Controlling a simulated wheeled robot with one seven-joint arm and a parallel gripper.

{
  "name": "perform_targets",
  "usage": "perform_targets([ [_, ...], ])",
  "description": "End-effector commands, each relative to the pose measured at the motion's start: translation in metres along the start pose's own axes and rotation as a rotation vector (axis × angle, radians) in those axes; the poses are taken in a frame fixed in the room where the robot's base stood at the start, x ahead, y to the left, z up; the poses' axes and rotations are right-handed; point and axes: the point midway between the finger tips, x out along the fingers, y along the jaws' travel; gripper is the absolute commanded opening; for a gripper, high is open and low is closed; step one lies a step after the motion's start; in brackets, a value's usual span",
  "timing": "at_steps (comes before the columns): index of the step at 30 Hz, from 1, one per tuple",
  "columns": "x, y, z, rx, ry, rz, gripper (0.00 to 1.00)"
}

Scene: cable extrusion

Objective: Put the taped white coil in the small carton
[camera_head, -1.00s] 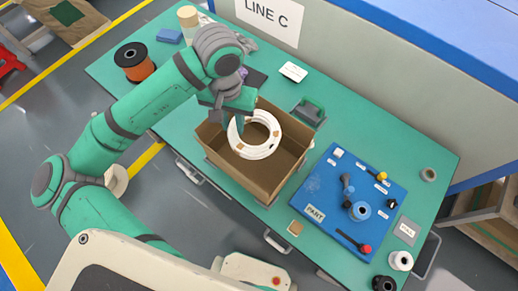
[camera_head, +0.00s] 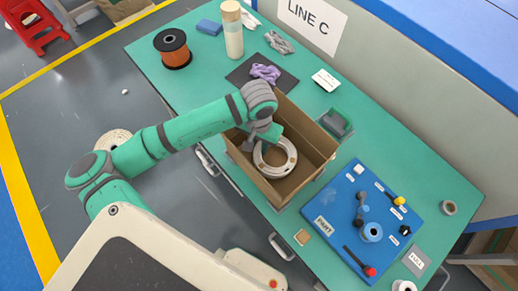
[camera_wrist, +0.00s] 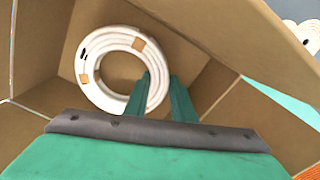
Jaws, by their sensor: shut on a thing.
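The white coil (camera_head: 275,173) is a ring with tan tape patches. It is inside the open brown carton (camera_head: 318,160), below the rim. In the wrist view the coil (camera_wrist: 94,94) lies close to the carton's inner floor and walls (camera_wrist: 45,45); whether it touches the floor is not clear. My gripper (camera_head: 257,146) reaches down into the carton at the coil's upper left side. In the wrist view my gripper's green fingers (camera_wrist: 162,85) are shut on the coil's lower right part. The hand hides part of the coil in the head view.
A blue panel (camera_head: 340,205) with knobs stands right of the carton. A grey-green device (camera_head: 336,122) sits close behind it. The far right tabletop has free room.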

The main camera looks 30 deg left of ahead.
Motion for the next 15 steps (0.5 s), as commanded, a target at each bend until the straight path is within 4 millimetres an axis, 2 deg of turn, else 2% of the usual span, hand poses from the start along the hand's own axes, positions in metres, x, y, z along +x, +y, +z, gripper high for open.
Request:
perform_targets([
  [7, 0.030, 0.001, 0.000, 0.001, -0.002, 0.001, 0.00],
  [15, 0.032, -0.001, 0.001, -0.003, 0.000, 0.001, 0.00],
])
